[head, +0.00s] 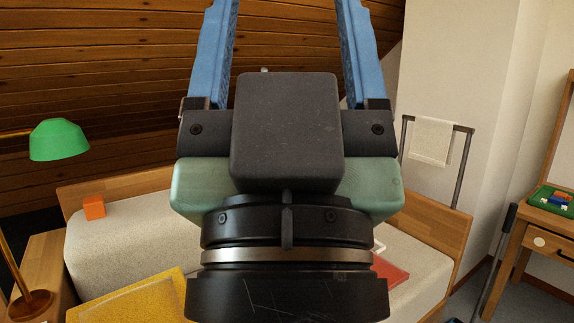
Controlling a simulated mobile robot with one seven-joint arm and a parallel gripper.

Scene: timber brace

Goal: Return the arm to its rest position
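My gripper (286,30) fills the middle of the head view, close to the camera and pointing up the picture. Its two blue fingers stand wide apart, so it is open. Their tips run out of the top of the frame. Nothing shows between the visible parts of the fingers except the wood-plank wall behind. My dark wrist and the gripper's housing hide the middle of the bed behind them.
Behind my arm is a bed (128,238) with an orange cube (94,207), a yellow item (135,298) and a red item (391,271). A green-shaded lamp (59,140) stands left. A towel rack (462,160) and a wooden desk (545,221) are right.

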